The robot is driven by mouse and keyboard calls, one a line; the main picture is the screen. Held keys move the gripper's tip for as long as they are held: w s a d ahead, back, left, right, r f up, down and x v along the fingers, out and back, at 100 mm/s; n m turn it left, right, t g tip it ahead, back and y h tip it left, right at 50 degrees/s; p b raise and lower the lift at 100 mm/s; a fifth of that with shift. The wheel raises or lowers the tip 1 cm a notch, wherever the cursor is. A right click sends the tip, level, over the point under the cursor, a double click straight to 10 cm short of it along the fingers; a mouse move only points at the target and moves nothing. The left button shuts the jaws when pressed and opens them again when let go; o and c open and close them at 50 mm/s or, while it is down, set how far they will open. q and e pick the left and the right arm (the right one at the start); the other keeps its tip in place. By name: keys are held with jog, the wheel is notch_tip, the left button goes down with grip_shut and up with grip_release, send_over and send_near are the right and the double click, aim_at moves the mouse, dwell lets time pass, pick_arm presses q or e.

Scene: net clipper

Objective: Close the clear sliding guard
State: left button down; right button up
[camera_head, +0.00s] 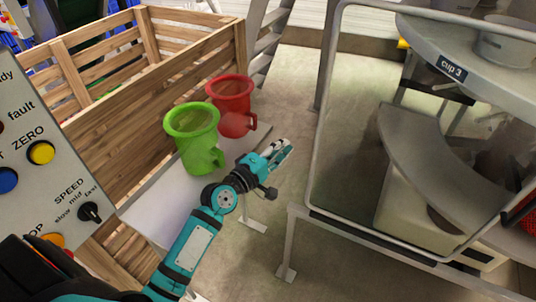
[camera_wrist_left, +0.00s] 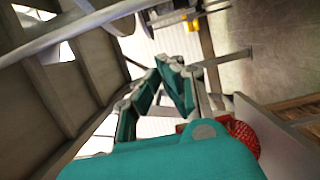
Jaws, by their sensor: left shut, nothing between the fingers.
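The clear sliding guard (camera_head: 372,236) is a see-through panel in a rounded grey metal frame at the right of the head view. Behind it are curved grey machine parts and a cup platform (camera_head: 480,62) labelled "cup 3". My left gripper (camera_head: 284,149) is shut and empty, left of the guard's left frame edge and apart from it in the picture. The gripper's teal fingers also show in the left wrist view (camera_wrist_left: 177,88). My right gripper is in neither view.
A green mug (camera_head: 192,140) and a red mug (camera_head: 231,105) stand on a pale surface (camera_head: 155,205) left of my left gripper. A wooden crate (camera_head: 150,90) is behind them. A control panel (camera_head: 35,165) with buttons is at far left. Open floor lies between mugs and guard.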

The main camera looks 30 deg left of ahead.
pick_arm(q)
jog(key=d, duration=0.1)
jog(key=d+p, duration=0.1)
jog(key=d, duration=0.2)
jog(key=shift+w+d, duration=0.15)
jog(key=shift+w, duration=0.25)
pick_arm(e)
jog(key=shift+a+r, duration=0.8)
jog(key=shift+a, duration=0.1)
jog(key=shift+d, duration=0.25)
